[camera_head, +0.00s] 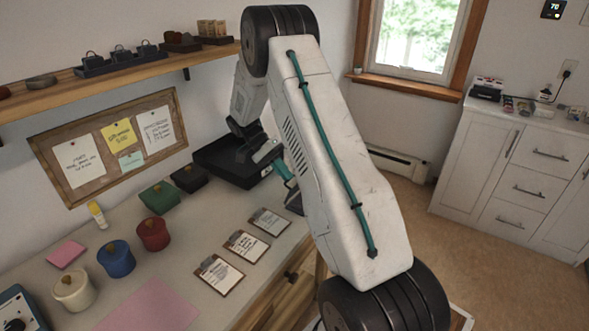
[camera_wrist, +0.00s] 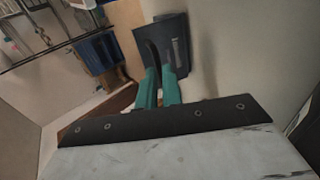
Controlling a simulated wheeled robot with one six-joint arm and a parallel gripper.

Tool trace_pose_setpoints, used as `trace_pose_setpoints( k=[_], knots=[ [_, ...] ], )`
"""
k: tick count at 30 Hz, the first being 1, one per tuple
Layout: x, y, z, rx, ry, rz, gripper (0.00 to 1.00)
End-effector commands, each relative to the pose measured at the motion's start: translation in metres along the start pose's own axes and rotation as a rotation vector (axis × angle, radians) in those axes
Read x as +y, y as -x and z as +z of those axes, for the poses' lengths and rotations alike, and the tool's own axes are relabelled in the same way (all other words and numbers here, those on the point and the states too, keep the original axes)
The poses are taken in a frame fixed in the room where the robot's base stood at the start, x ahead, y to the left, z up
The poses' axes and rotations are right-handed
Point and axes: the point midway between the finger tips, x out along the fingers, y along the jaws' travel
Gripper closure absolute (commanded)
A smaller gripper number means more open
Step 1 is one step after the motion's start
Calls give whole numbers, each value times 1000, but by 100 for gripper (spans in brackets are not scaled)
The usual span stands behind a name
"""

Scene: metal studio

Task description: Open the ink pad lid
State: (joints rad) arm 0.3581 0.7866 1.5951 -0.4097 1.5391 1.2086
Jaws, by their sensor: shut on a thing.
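My gripper (camera_head: 288,180), with teal fingers, is at the right end of the desk, partly hidden by my arm. In the wrist view my gripper (camera_wrist: 158,78) is shut on a thin dark edge. A dark blue flat panel (camera_wrist: 176,40), which looks like the ink pad lid, stands just beyond the fingertips. I cannot tell clearly how the lid joins its base or how far it is open. In the head view a small dark piece (camera_head: 294,203) shows below the fingers. A green box (camera_head: 159,197) and a black box (camera_head: 189,178) sit shut further left.
A black tray (camera_head: 225,165) lies behind my gripper. Clipboards (camera_head: 243,247) lie along the desk's front edge. Red (camera_head: 153,234), blue (camera_head: 116,258) and cream (camera_head: 74,289) pots stand left. A shelf (camera_head: 130,70) hangs above. Another blue object (camera_wrist: 98,50) shows in the wrist view.

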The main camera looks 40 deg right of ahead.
Motion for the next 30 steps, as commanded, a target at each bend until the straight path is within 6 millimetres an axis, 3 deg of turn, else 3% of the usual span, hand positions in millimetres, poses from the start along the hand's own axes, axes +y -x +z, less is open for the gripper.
trace_pose_setpoints(
  k=[15, 30],
  knots=[
    [-30, -6, 0, -14, 2, 3, 100],
    [-40, -7, 0, -14, 1, 6, 100]
  ],
)
